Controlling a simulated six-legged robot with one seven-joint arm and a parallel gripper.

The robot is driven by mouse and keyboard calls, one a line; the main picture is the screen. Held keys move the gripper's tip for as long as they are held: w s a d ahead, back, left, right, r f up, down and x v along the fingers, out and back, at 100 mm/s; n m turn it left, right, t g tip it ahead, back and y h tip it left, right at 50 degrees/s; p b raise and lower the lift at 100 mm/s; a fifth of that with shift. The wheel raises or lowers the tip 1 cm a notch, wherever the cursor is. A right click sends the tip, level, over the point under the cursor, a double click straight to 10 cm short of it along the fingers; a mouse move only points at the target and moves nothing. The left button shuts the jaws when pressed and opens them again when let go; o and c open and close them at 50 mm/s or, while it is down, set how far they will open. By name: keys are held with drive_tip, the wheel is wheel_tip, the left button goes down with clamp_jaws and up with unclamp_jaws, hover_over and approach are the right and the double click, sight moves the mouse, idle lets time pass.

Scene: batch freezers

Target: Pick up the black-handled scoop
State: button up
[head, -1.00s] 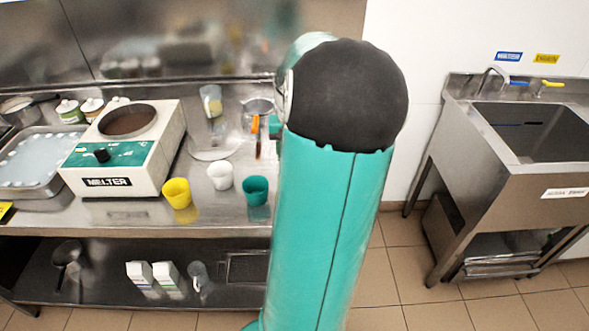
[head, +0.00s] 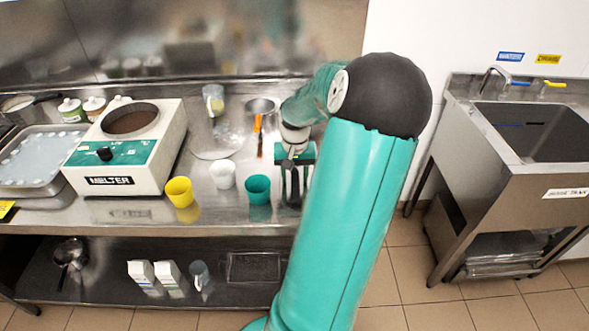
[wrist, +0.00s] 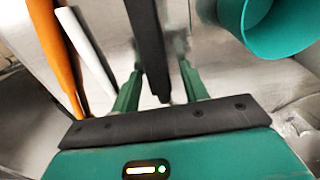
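In the wrist view a long black handle (wrist: 146,40), taken to be the scoop's, runs down between my gripper's two green fingers (wrist: 160,75). The fingers are apart, with gaps visible on both sides of the handle. The scoop's bowl is out of the wrist view. In the head view my gripper (head: 292,185) points down over the table, just right of the teal cup (head: 258,190). Dark upright shapes there cannot be told apart as fingers or handle. The teal cup also shows at the wrist view's upper right (wrist: 275,30).
Orange (wrist: 52,45) and white (wrist: 88,50) handles stand left of the fingers in the wrist view. White (head: 223,175) and yellow (head: 180,192) cups line the table front, beside the melter (head: 125,150). A clear jug (head: 213,105) stands behind. The sink (head: 530,130) is far right.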

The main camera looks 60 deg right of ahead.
sight(295, 174)
clamp_jaws()
drive_tip(key=shift+r, duration=0.45)
wheel_tip(295, 174, up, 2)
drive_tip(key=shift+r, duration=0.15)
drive_tip(key=a+r, duration=0.1)
drive_tip(key=s+a+r, duration=0.1)
drive_tip(key=a+r, duration=0.2)
drive_tip(key=r, duration=0.1)
drive_tip(key=shift+s+a+r, duration=0.15)
drive_tip(key=shift+s+r, duration=0.1)
drive_tip(key=shift+s, duration=0.1)
drive_tip(key=s+a+r, duration=0.3)
drive_tip(key=a+r, duration=0.1)
drive_tip(key=a, duration=0.4)
drive_tip(key=shift+a+r, duration=0.2)
drive_tip(key=shift+a, duration=0.15)
